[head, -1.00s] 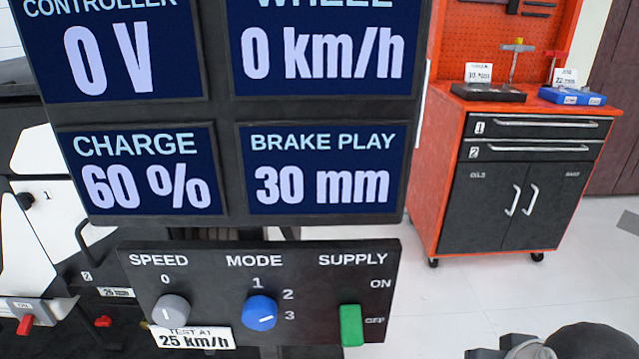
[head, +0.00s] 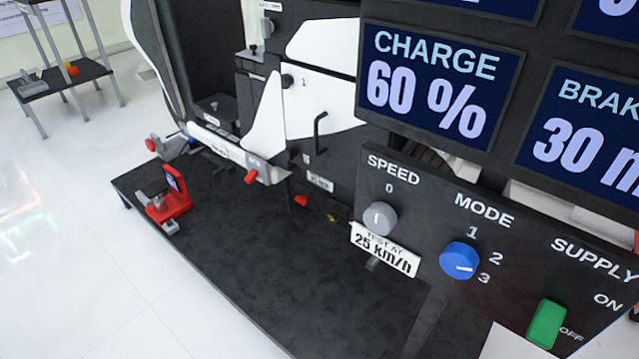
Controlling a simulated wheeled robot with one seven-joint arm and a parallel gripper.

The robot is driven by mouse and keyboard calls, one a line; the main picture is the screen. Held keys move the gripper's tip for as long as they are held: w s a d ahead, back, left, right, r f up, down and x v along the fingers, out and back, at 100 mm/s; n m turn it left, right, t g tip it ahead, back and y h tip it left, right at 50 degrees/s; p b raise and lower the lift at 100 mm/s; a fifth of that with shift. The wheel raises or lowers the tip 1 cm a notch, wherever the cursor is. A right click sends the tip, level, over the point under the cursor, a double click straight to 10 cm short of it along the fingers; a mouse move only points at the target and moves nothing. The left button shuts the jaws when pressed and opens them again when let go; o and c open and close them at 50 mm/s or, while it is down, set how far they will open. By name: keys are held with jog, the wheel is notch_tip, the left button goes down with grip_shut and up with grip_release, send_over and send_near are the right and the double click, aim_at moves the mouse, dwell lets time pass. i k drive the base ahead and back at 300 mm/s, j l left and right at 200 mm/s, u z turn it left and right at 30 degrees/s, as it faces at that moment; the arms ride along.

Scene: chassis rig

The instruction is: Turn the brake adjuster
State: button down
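I cannot tell for sure which part is the brake adjuster. Candidates at the base of the rig are a small red knob (head: 301,200), a small brass-coloured piece (head: 332,217) just right of it, and a red-ended lever (head: 251,176) on a grey mount to the left. The brake play display (head: 590,135) is cut off at the right edge and shows "30 m". My gripper is not in view.
A control panel (head: 505,225) with speed, mode and supply controls fills the right front, under the charge display (head: 440,80) reading 60 %. A red stand (head: 168,204) sits on the dark platform (head: 230,240). White floor at left is clear up to a small table (head: 60,80).

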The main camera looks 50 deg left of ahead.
aim_at(333, 218)
jog(key=u, duration=2.05)
jog(key=j+z, duration=0.45)
jog(key=j, duration=0.95)
jog(key=i+l, duration=0.4)
jog(key=i, duration=0.05)
